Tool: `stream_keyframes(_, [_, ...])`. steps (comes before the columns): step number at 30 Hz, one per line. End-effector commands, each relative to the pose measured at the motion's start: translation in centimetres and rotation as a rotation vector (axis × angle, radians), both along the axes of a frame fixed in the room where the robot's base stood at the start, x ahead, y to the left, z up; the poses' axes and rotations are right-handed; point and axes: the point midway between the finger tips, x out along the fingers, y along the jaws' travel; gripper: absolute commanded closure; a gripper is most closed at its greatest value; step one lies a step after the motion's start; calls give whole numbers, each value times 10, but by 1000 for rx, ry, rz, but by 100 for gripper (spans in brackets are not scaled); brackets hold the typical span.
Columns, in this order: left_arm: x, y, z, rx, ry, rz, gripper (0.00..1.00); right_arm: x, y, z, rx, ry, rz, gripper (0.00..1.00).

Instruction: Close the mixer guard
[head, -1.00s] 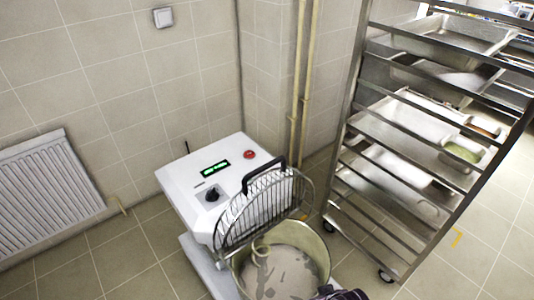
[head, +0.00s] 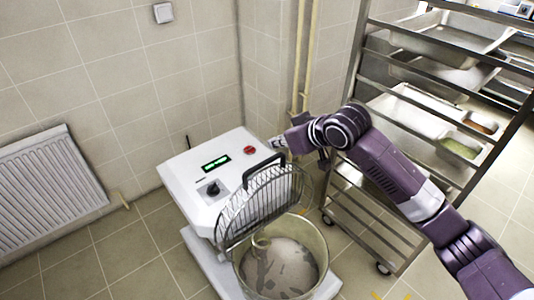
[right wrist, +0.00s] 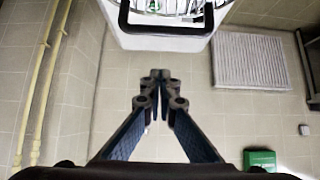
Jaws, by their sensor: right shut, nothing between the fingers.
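The white mixer (head: 190,185) stands by the wall with its steel bowl (head: 318,262) in front. The wire guard (head: 255,210) is raised and stands tilted up over the back of the bowl, so the bowl's inside shows. Its black handle (head: 262,168) is at the top edge; in the right wrist view the handle (right wrist: 166,30) shows at the top, ahead of the fingertips. My right gripper (head: 280,145) is shut and empty, behind and just above the handle, apart from it in the wrist view. The fingers (right wrist: 160,80) meet at their tips there. My left gripper is not in view.
A steel tray rack (head: 365,215) on wheels stands at the right, close behind my right arm. Yellow pipes (head: 302,60) run up the wall corner. A radiator (head: 45,182) is at the left. The floor left of the mixer is clear.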

Motion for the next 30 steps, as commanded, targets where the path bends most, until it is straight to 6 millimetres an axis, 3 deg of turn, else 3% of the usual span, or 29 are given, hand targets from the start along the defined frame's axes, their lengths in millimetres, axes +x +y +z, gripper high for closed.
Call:
stream_keyframes(5, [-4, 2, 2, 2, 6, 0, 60, 8, 4, 2, -1, -2, 2, 100])
stream_keyframes(24, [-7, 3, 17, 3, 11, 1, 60, 66, 46, -59, -1, -5, 2, 100])
stream_keyframes(30, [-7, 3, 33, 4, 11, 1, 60, 42, 28, -72, -2, -4, 2, 100])
